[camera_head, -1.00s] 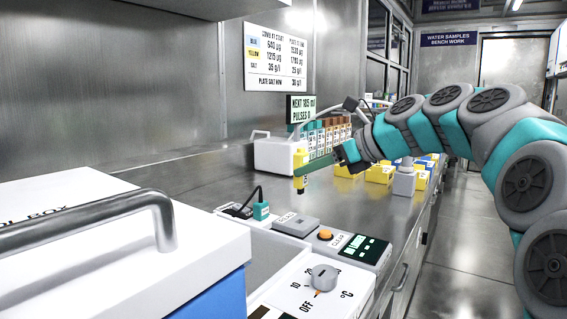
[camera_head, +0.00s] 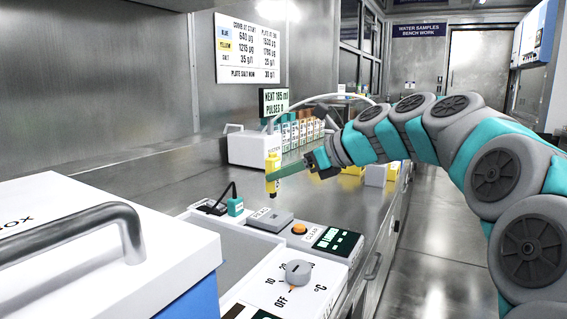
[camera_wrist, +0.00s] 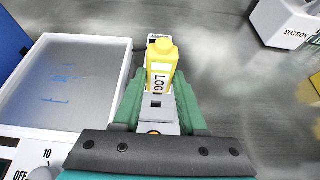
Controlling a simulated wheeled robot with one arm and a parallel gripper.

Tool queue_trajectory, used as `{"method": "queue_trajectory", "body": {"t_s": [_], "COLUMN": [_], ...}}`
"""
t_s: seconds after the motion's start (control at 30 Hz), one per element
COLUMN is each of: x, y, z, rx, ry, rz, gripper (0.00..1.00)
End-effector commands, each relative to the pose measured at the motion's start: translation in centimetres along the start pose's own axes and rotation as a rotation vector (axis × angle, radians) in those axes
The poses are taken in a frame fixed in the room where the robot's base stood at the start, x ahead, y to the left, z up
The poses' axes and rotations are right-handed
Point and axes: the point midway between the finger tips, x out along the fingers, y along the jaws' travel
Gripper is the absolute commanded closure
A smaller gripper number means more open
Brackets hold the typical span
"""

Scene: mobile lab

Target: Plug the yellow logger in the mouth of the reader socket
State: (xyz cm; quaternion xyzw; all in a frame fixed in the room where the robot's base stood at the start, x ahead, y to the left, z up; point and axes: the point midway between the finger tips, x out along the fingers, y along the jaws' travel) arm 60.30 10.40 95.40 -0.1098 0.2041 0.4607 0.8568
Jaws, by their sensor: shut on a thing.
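The yellow logger (camera_head: 273,174) is upright, held by its upper part at the tip of my gripper (camera_head: 290,172) above the bench. In the wrist view the logger (camera_wrist: 162,68) stands between the two green fingers (camera_wrist: 160,92), which are shut on it. The grey reader socket (camera_head: 270,219) sits on the bench below the logger, and a gap shows between them. In the wrist view the grey reader (camera_wrist: 183,117) with a small dark opening lies beneath the logger, partly hidden by it and the fingers.
A control panel with an orange button (camera_head: 299,228) and a dark display (camera_head: 338,240) stands beside the reader. A white box with a handle (camera_head: 80,250) fills the near left. Yellow blocks and bottles stand farther back.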

Motion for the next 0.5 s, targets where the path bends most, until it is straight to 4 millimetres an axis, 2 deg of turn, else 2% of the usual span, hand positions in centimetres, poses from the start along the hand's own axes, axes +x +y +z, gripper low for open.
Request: {"method": "queue_trajectory", "body": {"t_s": [0.2,0.5], "x": [0.8,1.4], "y": [0.0,0.0], "z": [-1.7,-2.9], "rx": [0.001,0.000], "ry": [-0.001,0.000], "rz": [0.000,-0.001], "gripper": [1.00,1.00]}}
